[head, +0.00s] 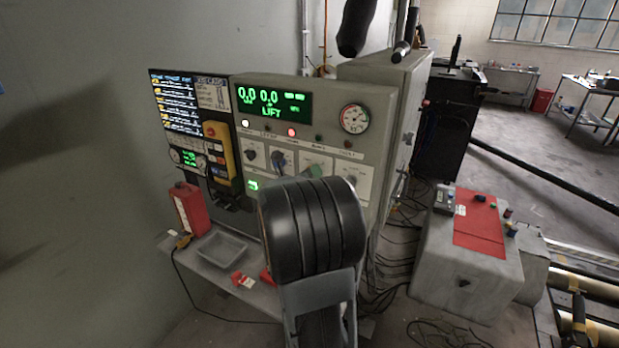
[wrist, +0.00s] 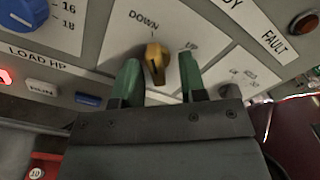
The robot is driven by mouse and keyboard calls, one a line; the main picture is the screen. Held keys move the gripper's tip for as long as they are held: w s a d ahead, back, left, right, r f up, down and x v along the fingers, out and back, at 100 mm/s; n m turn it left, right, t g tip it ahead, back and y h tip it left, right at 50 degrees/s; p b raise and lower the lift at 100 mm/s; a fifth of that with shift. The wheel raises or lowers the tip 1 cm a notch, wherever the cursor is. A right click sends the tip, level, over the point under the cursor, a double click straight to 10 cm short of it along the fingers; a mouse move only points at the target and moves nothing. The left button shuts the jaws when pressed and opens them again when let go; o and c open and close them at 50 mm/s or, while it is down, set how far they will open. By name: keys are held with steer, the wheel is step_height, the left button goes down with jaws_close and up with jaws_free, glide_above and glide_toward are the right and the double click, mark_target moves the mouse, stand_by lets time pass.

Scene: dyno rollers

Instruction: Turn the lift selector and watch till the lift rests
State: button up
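The lift selector (wrist: 154,60) is a yellow knob on the pale panel in the wrist view, with DOWN printed to its left and UP to its right. It stands nearly upright in the picture, between the two words. My gripper (wrist: 159,66) is open, with one green finger on each side of the knob. Small gaps show between fingers and knob, and I see no clear contact. In the head view my dark arm covers the gripper and part of the panel. The green display (head: 272,103) there reads 0.0, 0.0 and LIFT.
The control panel (head: 378,98) carries a round gauge (head: 354,118) and several other knobs and lamps. Below it a shelf holds a grey tray (head: 222,247) and a red box (head: 189,209). A grey and red cabinet (head: 470,255) stands right, with cables on the floor.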

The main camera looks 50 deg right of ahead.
steer(key=b+v, duration=0.2)
steer(key=v, duration=1.1)
steer(key=shift+a, duration=0.2)
steer(key=shift+f, duration=0.1)
steer(key=s+a+f+m+g+y, duration=0.25)
steer(key=f+m+y, duration=0.2)
steer(key=m, duration=0.55)
steer(key=s+a+f+m+g+y, duration=0.2)
steer(key=s+a+f+m+y, duration=0.3)
steer(key=m, duration=0.4)
steer(key=a+r+m+t+y, duration=0.1)
steer(key=a+m+t+y, duration=0.3)
steer(key=a+m+y, duration=0.4)
steer(key=a+m, duration=0.2)
steer(key=a, duration=0.5)
steer(key=shift+r, duration=0.2)
